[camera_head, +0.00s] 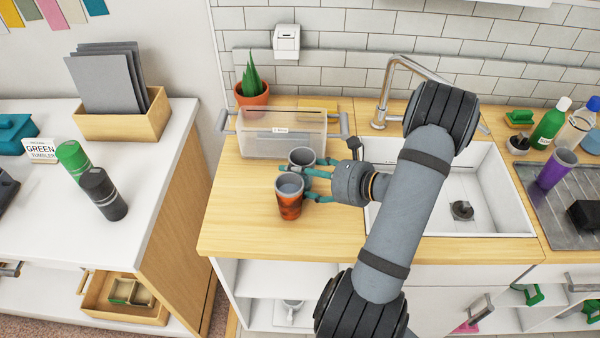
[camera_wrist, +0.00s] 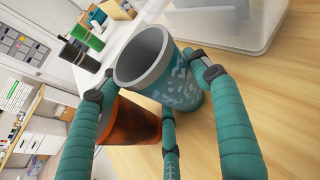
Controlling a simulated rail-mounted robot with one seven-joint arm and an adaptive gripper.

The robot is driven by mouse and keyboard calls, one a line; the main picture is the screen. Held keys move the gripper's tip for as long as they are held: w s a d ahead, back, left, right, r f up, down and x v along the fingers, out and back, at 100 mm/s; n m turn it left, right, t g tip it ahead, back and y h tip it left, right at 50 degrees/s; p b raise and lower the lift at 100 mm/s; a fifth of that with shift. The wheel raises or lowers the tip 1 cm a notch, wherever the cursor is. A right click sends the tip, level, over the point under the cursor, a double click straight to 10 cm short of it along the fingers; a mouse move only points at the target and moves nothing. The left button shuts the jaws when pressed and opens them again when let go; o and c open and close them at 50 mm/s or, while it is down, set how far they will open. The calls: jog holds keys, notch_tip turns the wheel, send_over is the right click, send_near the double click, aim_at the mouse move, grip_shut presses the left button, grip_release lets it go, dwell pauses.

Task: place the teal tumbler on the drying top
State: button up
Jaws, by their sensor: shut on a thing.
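The teal tumbler (camera_wrist: 180,85), with a grey rim and pale patches, stands between my fingers in the wrist view. In the head view mostly the rim and inside of this tumbler (camera_head: 301,157) show, over the wooden counter left of the sink. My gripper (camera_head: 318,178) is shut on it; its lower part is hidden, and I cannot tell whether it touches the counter. An orange-brown tumbler (camera_head: 289,203) stands very close in front, beside a finger; it also shows in the wrist view (camera_wrist: 130,122). The drying top (camera_head: 541,206), a grey ribbed drainer, lies right of the sink.
A purple tumbler (camera_head: 556,170) and a black block (camera_head: 585,215) occupy the drying top, with bare room at its front left. The sink (camera_head: 490,225) and tap (camera_head: 382,95) lie between. A clear bin (camera_head: 275,143) stands behind my gripper. Bottles (camera_head: 550,127) stand at back right.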

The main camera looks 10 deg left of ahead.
jog(key=shift+f, duration=0.2)
jog(key=o, duration=1.4)
jog(key=shift+o, duration=0.2)
jog(key=shift+r, duration=0.1)
jog(key=shift+r, duration=0.25)
jog(key=b+v, duration=0.1)
jog(key=v, duration=0.9)
jog(key=shift+d, duration=0.45)
jog(key=shift+s+d+r, duration=0.15)
jog(key=shift+s+d, duration=0.25)
jog(key=shift+d, duration=0.05)
jog(key=shift+c, duration=1.4)
